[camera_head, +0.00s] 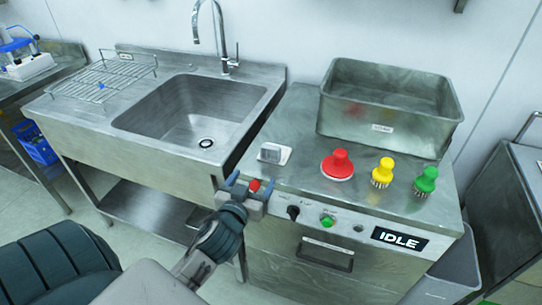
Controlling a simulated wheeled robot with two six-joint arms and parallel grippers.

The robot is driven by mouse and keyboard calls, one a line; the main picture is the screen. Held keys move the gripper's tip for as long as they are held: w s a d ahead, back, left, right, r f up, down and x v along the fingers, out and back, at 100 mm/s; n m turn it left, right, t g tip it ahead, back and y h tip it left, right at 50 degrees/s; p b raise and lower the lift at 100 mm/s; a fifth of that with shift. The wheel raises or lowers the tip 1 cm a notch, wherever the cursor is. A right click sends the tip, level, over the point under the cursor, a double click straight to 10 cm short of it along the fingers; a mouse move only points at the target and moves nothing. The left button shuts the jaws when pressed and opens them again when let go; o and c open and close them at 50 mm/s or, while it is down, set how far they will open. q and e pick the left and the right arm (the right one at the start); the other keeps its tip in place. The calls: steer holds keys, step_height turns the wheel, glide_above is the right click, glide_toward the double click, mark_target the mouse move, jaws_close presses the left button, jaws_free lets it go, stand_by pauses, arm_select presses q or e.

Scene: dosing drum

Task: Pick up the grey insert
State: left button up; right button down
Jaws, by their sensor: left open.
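A small light-grey block with a darker grey face (273,153), which looks like the grey insert, lies on the steel worktop near its left front, right of the sink. My left gripper (250,183) is in front of the worktop's front edge, nearer to me and a little left of the block. Its blue-tipped fingers are apart, with no grey piece between them. A red button (255,185) shows between the fingertips in the picture; whether they touch it I cannot tell. My right gripper is not in view.
The front panel has a black knob (293,212), a green button (327,221) and an IDLE display (399,240). A sink (190,115) lies left.

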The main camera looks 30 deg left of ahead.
mark_target(270, 149)
arm_select(q)
steer(key=shift+t, duration=0.7)
steer(key=w+r, duration=0.1)
steer(key=w, duration=0.1)
steer(key=w+r+p, duration=0.1)
steer(key=w, duration=0.1)
steer(key=w+a+r, duration=0.1)
steer(key=w, duration=0.1)
steer(key=shift+p, duration=0.35)
steer(key=shift+w+p, duration=0.35)
steer(key=shift+w, duration=0.2)
steer(key=p+x, duration=0.1)
steer(key=x, duration=0.2)
steer(key=shift+w+d+p, duration=0.1)
steer(key=shift+w+p, duration=0.2)
steer(key=shift+p, duration=0.05)
steer(key=shift+w+f, duration=0.2)
steer(key=shift+w, duration=0.3)
steer(key=shift+s, duration=0.1)
steer(key=c, duration=1.1)
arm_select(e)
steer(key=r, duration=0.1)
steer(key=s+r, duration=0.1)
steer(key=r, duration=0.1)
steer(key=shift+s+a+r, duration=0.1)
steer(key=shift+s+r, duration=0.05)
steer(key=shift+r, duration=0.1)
